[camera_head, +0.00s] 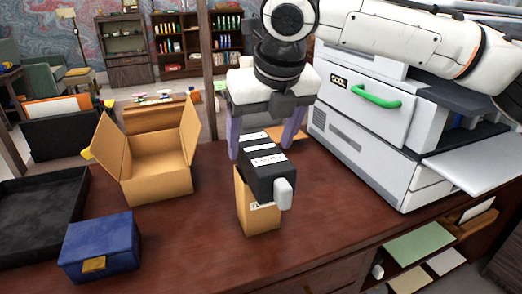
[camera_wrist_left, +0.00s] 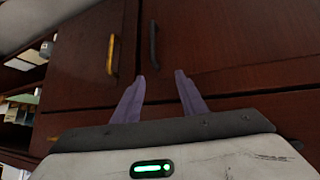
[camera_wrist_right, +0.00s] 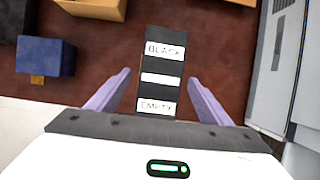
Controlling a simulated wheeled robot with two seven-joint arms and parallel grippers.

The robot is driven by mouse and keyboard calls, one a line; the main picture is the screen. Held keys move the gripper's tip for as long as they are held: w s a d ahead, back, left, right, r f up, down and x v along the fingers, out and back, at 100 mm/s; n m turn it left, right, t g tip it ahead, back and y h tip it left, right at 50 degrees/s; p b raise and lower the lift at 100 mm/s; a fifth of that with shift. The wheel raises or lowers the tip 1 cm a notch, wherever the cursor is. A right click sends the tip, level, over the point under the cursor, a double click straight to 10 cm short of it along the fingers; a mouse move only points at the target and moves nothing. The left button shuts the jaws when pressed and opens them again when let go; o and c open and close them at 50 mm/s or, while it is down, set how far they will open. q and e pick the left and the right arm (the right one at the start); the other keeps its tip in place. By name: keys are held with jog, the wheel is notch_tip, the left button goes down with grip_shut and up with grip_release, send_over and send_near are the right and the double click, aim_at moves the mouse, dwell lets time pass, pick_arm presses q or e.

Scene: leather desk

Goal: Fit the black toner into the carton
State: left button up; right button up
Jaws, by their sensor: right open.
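The black toner (camera_head: 272,178) is a dark block with white labels; in the right wrist view the toner (camera_wrist_right: 160,62) reads "BLACK" and "EMPTY". It sits at the top of a narrow upright tan carton (camera_head: 258,217); I cannot tell whether any of it is inside. A pale grey knob is on its near end. My right gripper (camera_head: 264,150) is open, its fingers on either side of the toner, with gaps visible in the right wrist view (camera_wrist_right: 160,77). My left gripper (camera_wrist_left: 160,75) is open and empty, facing dark wooden cabinet fronts; the head view does not show it.
A larger open cardboard box (camera_head: 158,188) stands to the left. A blue box (camera_head: 100,247) and a black tray (camera_head: 45,225) lie at the left. A white printer (camera_head: 375,165) with a green handle stands close at the right. Bare desk lies between the boxes.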

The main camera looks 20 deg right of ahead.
jog(key=p+v, duration=0.1)
jog(key=v, duration=1)
jog(key=shift+p, duration=0.4)
